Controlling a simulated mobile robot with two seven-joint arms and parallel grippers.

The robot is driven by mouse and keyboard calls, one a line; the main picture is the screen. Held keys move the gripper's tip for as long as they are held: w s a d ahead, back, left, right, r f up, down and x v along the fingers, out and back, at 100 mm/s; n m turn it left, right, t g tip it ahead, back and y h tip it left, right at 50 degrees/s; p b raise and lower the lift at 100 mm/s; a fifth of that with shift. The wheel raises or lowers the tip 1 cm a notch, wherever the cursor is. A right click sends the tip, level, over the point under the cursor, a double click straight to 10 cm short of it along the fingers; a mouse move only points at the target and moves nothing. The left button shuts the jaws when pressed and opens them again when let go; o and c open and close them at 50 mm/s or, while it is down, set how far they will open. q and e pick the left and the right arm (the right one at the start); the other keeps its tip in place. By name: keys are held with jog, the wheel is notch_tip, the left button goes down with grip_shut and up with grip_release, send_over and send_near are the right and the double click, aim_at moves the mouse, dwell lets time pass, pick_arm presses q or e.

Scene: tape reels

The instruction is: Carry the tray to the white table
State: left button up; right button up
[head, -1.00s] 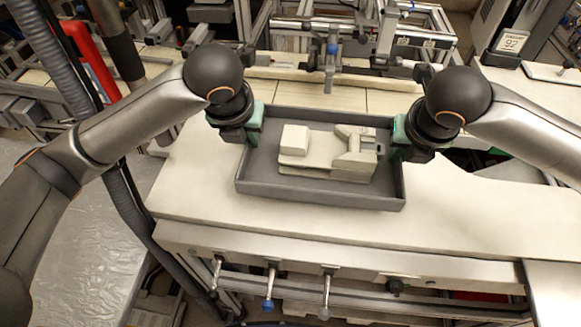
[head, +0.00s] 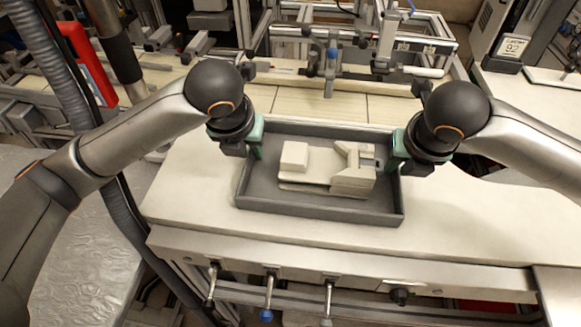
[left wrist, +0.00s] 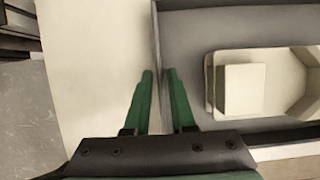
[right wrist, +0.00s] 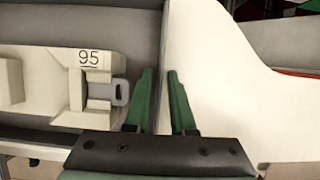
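The dark grey tray (head: 320,205) sits level over the front part of the white table (head: 200,195) and appears to rest on it. A cream block-shaped part (head: 318,165) lies inside. My left gripper (head: 254,152) is at the tray's left wall and my right gripper (head: 394,163) at its right wall. In the left wrist view, the green fingers (left wrist: 160,85) stand either side of the wall with a small gap. In the right wrist view, the fingers (right wrist: 160,85) likewise straddle the wall, slightly apart. Both look open.
The table top is clear left of the tray and to its right. An aluminium frame rig (head: 365,40) stands behind. Lever handles (head: 268,295) hang below the front edge.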

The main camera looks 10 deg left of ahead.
pick_arm(q)
jog(key=shift+o, duration=0.9)
jog(key=shift+f, duration=0.15)
pick_arm(e)
jog(key=shift+o, duration=0.9)
pick_arm(q)
jog(key=v, duration=0.8)
jog(key=shift+s+r, duration=0.1)
jog(key=shift+r, duration=0.1)
pick_arm(e)
jog(key=shift+a+r, duration=0.1)
jog(key=v, duration=0.8)
jog(key=shift+s, duration=0.2)
pick_arm(q)
jog(key=shift+r, duration=0.15)
pick_arm(e)
jog(key=shift+r, duration=0.15)
